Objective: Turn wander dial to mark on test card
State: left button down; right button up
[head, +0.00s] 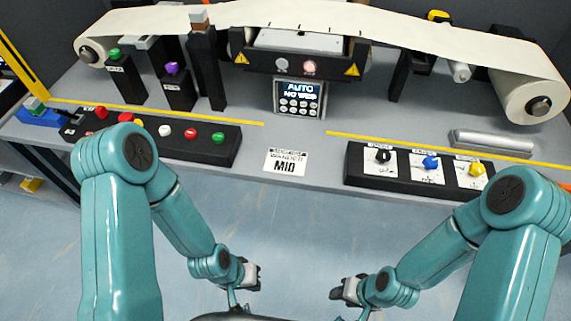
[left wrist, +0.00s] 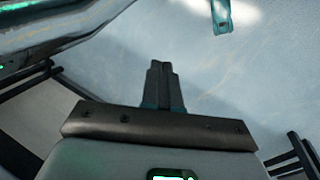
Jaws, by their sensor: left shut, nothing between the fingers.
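The white test card (head: 284,162) lies on the bench's front edge and reads "MID" in large letters under smaller print. To its right, a black dial panel (head: 399,183) carries a black dial (head: 383,156), a blue dial (head: 431,162) and a yellow dial (head: 476,169), each on a white scale plate. Their small labels are too blurred to tell which is the wander dial. My left gripper (head: 251,277) hangs low in front of the bench; its fingers (left wrist: 163,70) are together and empty. My right gripper (head: 340,292) is also low, away from the dials; its fingers are unclear.
A button box (head: 190,147) with several coloured buttons sits at the left. A display unit (head: 299,97) reading "AUTO NO WEB" stands behind the card. A pale web (head: 420,35) spans rollers at the back. A metal bar (head: 490,143) lies behind the dials. The space before the bench is open floor.

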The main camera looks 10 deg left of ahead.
pick_arm(q)
jog(key=c, duration=0.7)
grip_release()
jog(key=c, duration=0.4)
jog(key=shift+d, duration=0.1)
